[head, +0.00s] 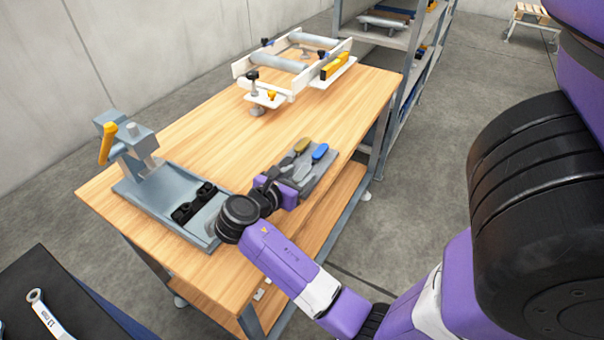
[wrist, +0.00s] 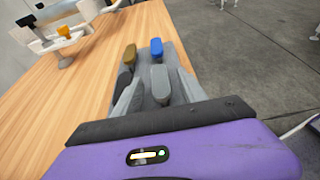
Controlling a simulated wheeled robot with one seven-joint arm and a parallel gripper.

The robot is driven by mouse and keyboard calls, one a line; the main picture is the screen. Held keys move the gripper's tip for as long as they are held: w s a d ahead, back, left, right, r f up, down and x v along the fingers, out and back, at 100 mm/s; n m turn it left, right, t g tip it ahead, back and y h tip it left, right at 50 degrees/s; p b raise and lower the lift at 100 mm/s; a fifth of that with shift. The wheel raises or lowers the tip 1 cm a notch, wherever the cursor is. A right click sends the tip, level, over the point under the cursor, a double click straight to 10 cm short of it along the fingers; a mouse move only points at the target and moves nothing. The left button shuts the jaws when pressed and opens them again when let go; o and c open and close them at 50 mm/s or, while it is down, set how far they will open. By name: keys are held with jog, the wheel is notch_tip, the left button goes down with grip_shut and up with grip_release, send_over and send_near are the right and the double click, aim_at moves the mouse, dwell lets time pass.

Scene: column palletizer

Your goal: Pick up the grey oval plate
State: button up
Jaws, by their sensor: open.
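The grey oval plate (wrist: 160,82) stands on a grey tray (wrist: 178,58) at the table's right side, nearer than an olive-yellow oval (wrist: 129,55) and a blue oval (wrist: 156,47). My gripper (wrist: 157,92) is open over the near part of the tray, with the grey oval between its finger lines. I cannot tell whether the fingers touch it. In the head view, my gripper (head: 296,177) reaches the tray (head: 322,171) from the near side and partly hides the grey pieces.
A white roller frame (head: 292,68) stands at the back. The wooden table (head: 215,135) is bare between them. Shelves (head: 405,60) stand behind right.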

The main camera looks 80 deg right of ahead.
grip_shut()
jog(key=shift+r, duration=0.15)
